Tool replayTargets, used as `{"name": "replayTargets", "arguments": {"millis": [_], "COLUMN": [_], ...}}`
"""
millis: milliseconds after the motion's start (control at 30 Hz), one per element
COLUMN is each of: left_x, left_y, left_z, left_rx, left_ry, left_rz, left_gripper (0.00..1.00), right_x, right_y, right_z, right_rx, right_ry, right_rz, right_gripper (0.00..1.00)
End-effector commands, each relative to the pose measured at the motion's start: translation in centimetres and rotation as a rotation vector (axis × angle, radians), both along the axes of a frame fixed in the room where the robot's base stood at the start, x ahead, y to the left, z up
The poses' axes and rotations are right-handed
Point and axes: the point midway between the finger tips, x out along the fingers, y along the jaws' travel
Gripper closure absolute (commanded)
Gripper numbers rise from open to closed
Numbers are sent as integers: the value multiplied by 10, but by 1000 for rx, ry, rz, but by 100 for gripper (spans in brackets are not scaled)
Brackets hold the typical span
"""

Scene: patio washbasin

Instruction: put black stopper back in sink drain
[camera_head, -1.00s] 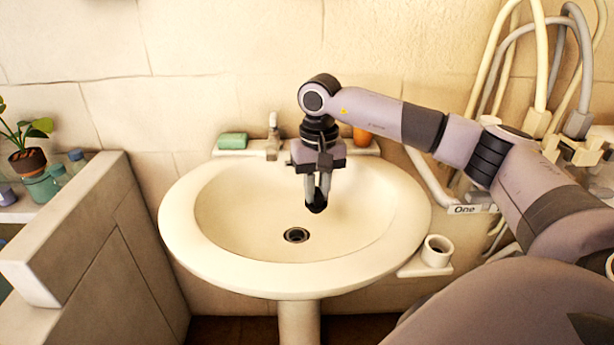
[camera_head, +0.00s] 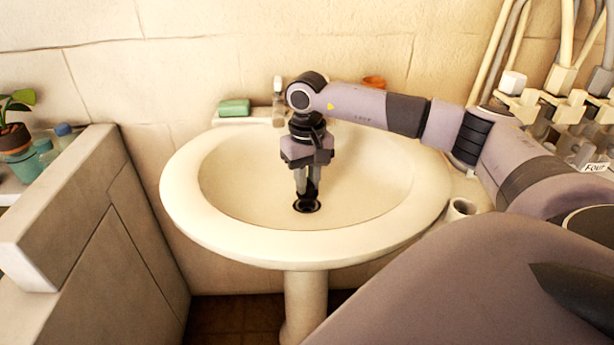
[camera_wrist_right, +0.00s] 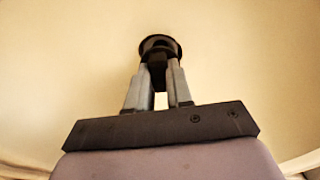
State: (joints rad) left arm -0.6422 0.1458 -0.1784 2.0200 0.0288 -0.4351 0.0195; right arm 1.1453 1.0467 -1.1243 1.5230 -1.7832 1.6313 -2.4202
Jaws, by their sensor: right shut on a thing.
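The white sink (camera_head: 420,212) stands in the middle of the head view. My right gripper (camera_head: 307,194) points down into the basin, right over the drain (camera_head: 307,205). It is shut on the black stopper (camera_head: 306,198), which is dark against the dark drain. In the right wrist view, the fingers (camera_wrist_right: 157,75) hold the stopper (camera_wrist_right: 157,58) in front of the drain's dark ring (camera_wrist_right: 160,40). I cannot tell whether the stopper touches the drain or is just above it. My left gripper is not in view.
A green soap bar (camera_head: 234,107) lies on the sink's back ledge by the tap (camera_head: 278,100). An orange item (camera_head: 374,83) is behind my arm. A stone partition (camera_head: 70,210) stands at the left, with a potted plant (camera_head: 16,138). Hoses (camera_head: 560,50) hang at the right.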

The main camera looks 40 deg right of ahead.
Motion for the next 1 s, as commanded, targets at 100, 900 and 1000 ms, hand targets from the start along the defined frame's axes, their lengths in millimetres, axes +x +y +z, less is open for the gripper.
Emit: {"name": "replayTargets", "arguments": {"millis": [100,900,1000], "left_x": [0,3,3], "left_y": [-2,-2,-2], "left_z": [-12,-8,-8], "left_rx": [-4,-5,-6], "left_ry": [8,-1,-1], "left_rz": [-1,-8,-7], "left_gripper": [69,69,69], "right_x": [0,0,0], "right_y": [0,0,0], "right_z": [-16,-22,-22], "right_rx": [0,0,0], "right_ry": [0,1,0], "right_rz": [0,0,0], "right_gripper": [100,100,100]}}
